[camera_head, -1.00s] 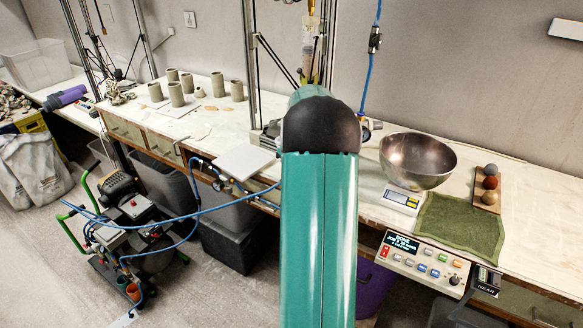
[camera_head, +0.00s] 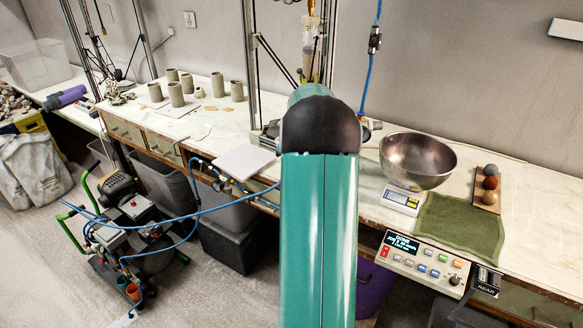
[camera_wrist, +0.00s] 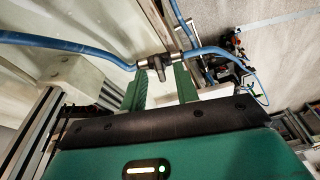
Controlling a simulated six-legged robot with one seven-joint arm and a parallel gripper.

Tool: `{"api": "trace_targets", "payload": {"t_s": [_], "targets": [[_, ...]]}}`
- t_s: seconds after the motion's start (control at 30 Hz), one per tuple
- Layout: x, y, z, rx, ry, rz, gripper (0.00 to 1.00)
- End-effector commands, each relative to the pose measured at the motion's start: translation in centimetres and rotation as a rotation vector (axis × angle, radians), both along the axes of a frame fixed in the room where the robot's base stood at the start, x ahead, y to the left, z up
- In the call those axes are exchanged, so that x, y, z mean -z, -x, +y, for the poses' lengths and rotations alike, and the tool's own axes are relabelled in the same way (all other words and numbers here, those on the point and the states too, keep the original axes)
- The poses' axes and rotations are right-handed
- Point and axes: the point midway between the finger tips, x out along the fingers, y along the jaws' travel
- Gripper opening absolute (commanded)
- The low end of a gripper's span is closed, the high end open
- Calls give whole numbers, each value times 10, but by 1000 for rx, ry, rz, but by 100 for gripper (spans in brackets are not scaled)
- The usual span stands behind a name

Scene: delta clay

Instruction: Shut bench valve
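The bench valve is a small metal fitting with a dark handle (camera_wrist: 156,66) in the blue hose, seen in the wrist view. In the head view a fitting (camera_head: 221,184) on the blue hose shows at the bench's front edge, left of my arm. My gripper (camera_wrist: 160,84) shows two green fingers standing apart in the wrist view. The dark handle lies at the gap between the fingertips; I cannot tell whether either finger touches it. In the head view my own arm hides the gripper.
The blue hose (camera_head: 205,211) runs to a wheeled compressor cart (camera_head: 125,235) on the floor. A white board (camera_head: 245,162) lies near the fitting. A steel bowl (camera_head: 417,160), a green cloth (camera_head: 463,223) and a control box (camera_head: 423,262) are to the right. Clay cups stand at the back left.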

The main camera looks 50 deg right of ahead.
Motion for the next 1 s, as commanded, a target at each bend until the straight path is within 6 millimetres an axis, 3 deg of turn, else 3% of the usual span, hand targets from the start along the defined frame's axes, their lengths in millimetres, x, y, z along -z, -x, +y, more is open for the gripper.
{"api": "trace_targets", "payload": {"t_s": [0.6,0.77,1.0], "targets": [[-116,26,4,0,2,-2,30],[-128,28,5,0,2,-2,30],[-129,29,5,0,1,-1,30]]}}
